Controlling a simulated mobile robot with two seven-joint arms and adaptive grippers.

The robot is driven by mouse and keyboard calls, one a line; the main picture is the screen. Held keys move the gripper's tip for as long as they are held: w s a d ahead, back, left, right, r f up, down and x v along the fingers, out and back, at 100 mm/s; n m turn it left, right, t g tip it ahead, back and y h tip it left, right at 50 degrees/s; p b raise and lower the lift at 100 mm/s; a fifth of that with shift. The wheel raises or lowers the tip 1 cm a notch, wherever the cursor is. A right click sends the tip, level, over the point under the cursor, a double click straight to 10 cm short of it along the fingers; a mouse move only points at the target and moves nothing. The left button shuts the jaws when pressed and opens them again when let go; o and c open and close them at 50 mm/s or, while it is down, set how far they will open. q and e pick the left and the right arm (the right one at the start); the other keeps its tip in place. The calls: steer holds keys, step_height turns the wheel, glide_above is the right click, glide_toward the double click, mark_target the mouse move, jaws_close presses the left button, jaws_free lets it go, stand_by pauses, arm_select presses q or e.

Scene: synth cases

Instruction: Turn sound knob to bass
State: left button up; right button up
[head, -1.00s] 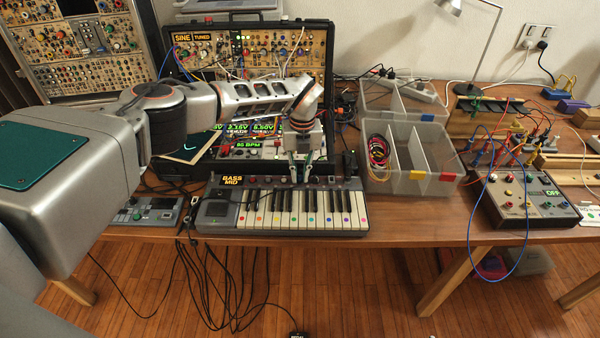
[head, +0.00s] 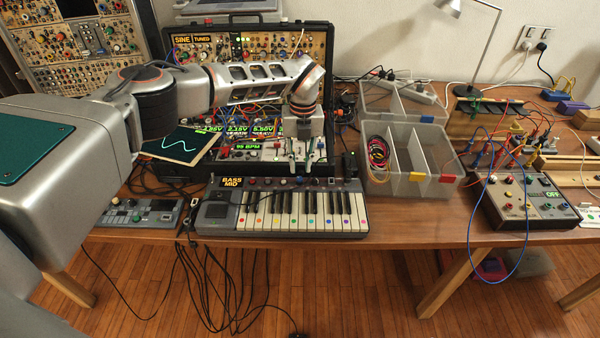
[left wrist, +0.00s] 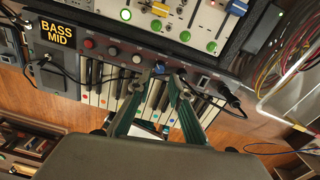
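The keyboard (head: 290,212) lies at the front of the table, with coloured dots on its white keys. Its display (head: 232,182) reads BASS MID, and the same display shows in the left wrist view (left wrist: 59,35). A row of small knobs (left wrist: 112,51) runs along the panel above the keys; which one is the sound knob, I cannot tell. My left gripper (head: 306,165) is open and empty, above the back edge of the keyboard. In the left wrist view its fingertips (left wrist: 168,76) are apart near a dark knob (left wrist: 159,67). My right gripper is not in view.
A synth case (head: 250,50) with cables and lit readouts stands behind the keyboard. A divided clear bin (head: 411,165) stands close on the right, and a small grey device (head: 150,214) lies on the left. Black cables (head: 215,285) hang off the front edge.

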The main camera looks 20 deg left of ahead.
mark_target(301, 178)
arm_select(q)
step_height(301, 178, up, 7)
stand_by(0.3)
steer(key=shift+r, duration=0.1)
